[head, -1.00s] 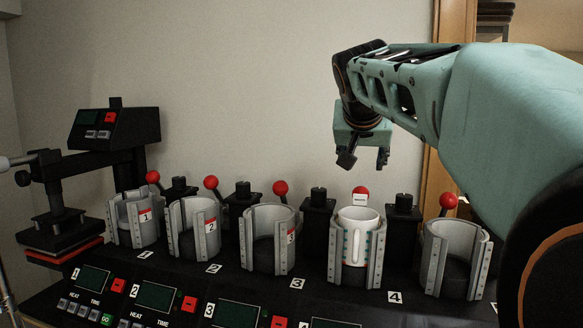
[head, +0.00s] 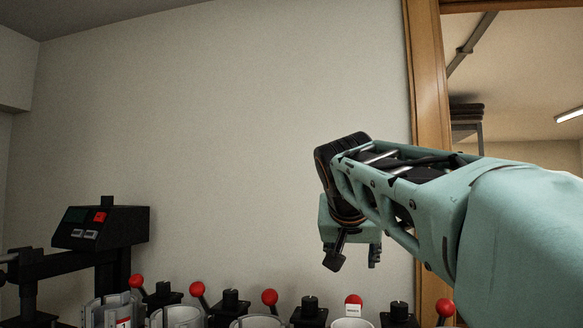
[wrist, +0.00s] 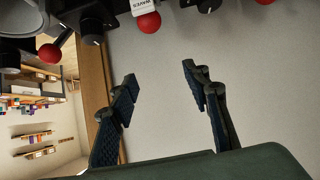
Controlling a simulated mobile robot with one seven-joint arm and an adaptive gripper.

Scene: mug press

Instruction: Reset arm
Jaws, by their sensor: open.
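My gripper (head: 355,258) hangs open and empty in front of the bare wall, above the row of mug presses. In the wrist view my gripper (wrist: 160,84) shows its two dark fingers spread apart with only wall between them. The white mug (head: 352,323) sits in one of the press holders at the bottom edge of the head view. Only its rim area shows, below a red lever ball with a small white label (head: 353,309). My gripper is above the mug and apart from it.
Several red-knobbed levers, such as one red knob (head: 270,297), line the bottom of the head view. A black press with a control box (head: 102,227) stands at the left. A wooden door frame (head: 428,120) is behind my arm. The wall area above the presses is clear.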

